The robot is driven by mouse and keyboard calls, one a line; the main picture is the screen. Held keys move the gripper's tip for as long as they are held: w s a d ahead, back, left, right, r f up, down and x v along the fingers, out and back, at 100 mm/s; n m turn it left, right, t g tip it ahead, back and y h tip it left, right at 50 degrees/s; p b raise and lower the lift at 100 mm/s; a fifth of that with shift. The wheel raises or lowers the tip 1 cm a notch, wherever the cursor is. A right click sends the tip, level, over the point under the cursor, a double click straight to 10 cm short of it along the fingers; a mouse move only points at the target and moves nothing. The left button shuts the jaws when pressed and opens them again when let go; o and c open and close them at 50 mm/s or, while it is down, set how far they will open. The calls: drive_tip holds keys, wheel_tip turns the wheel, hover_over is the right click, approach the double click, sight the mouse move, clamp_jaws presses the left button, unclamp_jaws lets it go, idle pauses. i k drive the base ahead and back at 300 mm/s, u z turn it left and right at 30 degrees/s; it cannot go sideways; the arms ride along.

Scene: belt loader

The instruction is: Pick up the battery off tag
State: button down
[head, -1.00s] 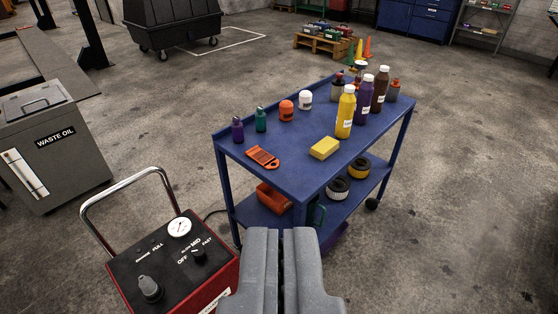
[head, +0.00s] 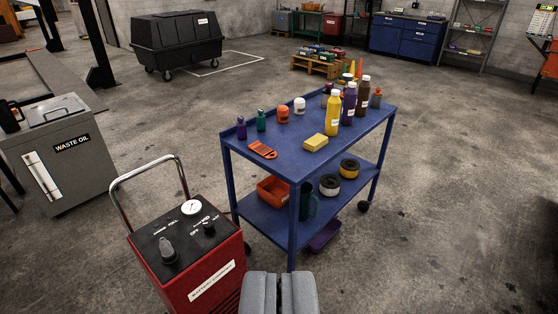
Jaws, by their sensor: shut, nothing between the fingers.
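I cannot make out for sure a battery off tag. A flat orange piece (head: 263,149) with dark markings lies at the near left of the blue cart's top (head: 283,165); its lettering is too small to read. My gripper (head: 279,285) shows at the bottom edge, shut and empty, in front of the cart and apart from it.
The cart top also holds a yellow sponge (head: 315,142) and several bottles, including a yellow one (head: 333,114). A red charger (head: 192,245) with a chrome handle stands close on the left, by the waste oil bin (head: 60,165). Floor on the right is clear.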

sight(264, 151)
drive_tip(key=u, duration=0.2)
drive_tip(key=i, duration=0.9)
drive_tip(key=z, duration=1.05)
drive_tip(key=i, duration=2.1)
drive_tip(key=u, duration=0.75)
